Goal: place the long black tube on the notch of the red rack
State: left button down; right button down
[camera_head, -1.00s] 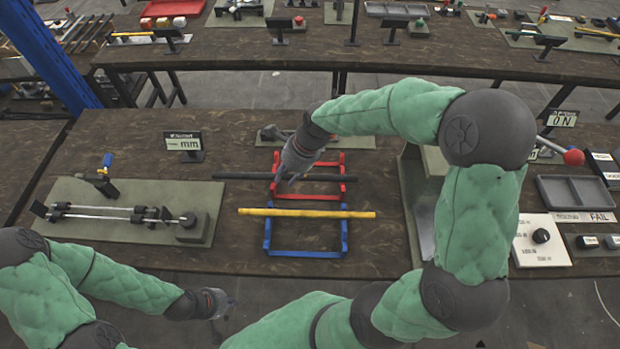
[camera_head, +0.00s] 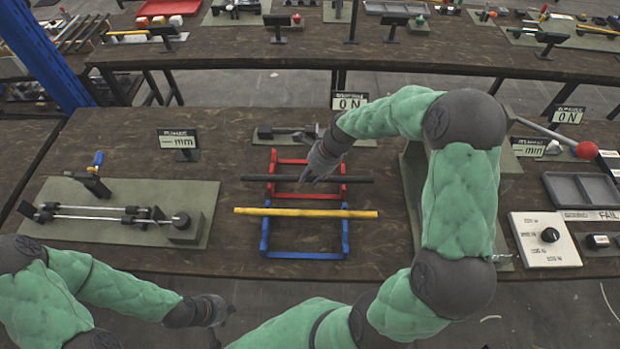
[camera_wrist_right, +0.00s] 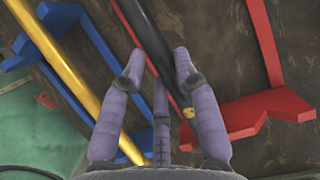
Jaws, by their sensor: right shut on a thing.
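The long black tube (camera_head: 350,179) lies across the red rack (camera_head: 343,193) in the head view, its ends beyond both rack sides. My right gripper (camera_head: 304,180) is shut on the tube near its middle, coming from the back right. In the right wrist view, the tube (camera_wrist_right: 148,35) runs between the right gripper's fingers (camera_wrist_right: 158,65), and a red rack arm (camera_wrist_right: 250,112) with a notch shows beside it. I cannot tell whether the tube touches the rack. My left gripper (camera_head: 222,312) hangs low in front of the table; its opening is unclear.
A yellow tube (camera_head: 300,212) rests across the blue rack (camera_head: 345,238), just in front of the red one. A green board with a rail fixture (camera_head: 100,215) is at left. A lever press (camera_head: 415,190) stands at right beside my right arm.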

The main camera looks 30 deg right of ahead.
jog(key=shift+f, duration=0.1)
jog(key=c, duration=0.9)
grip_release()
jog(key=p+v, duration=0.3)
jog(key=v, duration=0.9)
jog(key=shift+a, duration=0.1)
jog(key=shift+s, duration=0.1)
